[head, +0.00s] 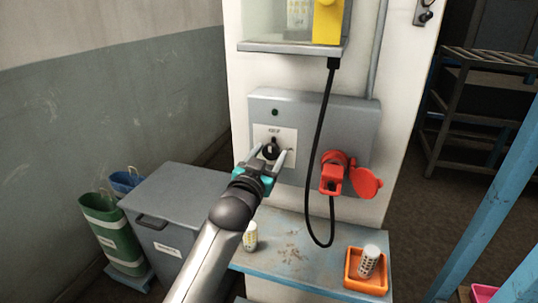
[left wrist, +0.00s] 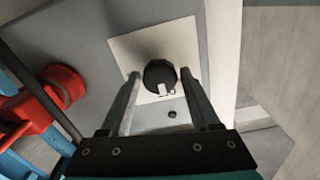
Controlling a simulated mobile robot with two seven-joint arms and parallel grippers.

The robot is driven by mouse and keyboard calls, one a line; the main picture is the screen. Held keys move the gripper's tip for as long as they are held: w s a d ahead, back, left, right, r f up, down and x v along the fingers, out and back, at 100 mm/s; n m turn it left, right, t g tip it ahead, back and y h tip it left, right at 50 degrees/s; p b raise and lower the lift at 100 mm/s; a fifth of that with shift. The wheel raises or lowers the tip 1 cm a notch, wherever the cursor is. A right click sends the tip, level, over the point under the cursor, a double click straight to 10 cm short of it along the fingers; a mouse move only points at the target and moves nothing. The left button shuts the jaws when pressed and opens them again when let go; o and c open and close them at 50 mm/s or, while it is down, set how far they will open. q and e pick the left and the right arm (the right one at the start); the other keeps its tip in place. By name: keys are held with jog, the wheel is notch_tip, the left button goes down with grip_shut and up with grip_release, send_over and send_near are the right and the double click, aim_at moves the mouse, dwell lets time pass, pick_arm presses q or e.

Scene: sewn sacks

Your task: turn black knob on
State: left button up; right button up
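The black knob (head: 270,149) sits on a white plate (head: 284,137) on the front of a grey wall box (head: 345,115). In the left wrist view the knob (left wrist: 160,77) is round and dark with a pale mark on its rim. My left gripper (head: 269,156) is open, with its fingers pointing at the plate. In the left wrist view the fingertips (left wrist: 159,75) stand one on each side of the knob, with gaps between them and it. I cannot tell whether the tips touch the plate. My right gripper is not in view.
A red socket with an open lid (head: 333,173) is right of the knob. A black cable (head: 318,130) hangs in front of the box. Below, a blue shelf (head: 290,262) holds an orange tray (head: 365,284) and a pale cylinder (head: 250,237). A grey bin (head: 180,205) stands at left.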

pick_arm(q)
grip_shut()
dwell(0.4)
jog(key=m+p, duration=0.2)
jog(key=m, duration=0.1)
jog(key=shift+p, duration=0.3)
jog(key=m+p, duration=0.2)
jog(key=m, duration=0.3)
jog(key=m+p, duration=0.1)
jog(key=m, duration=0.4)
jog(key=shift+f+m+p, duration=0.1)
jog(key=shift+m+p, duration=0.25)
jog(key=shift+m, duration=2.05)
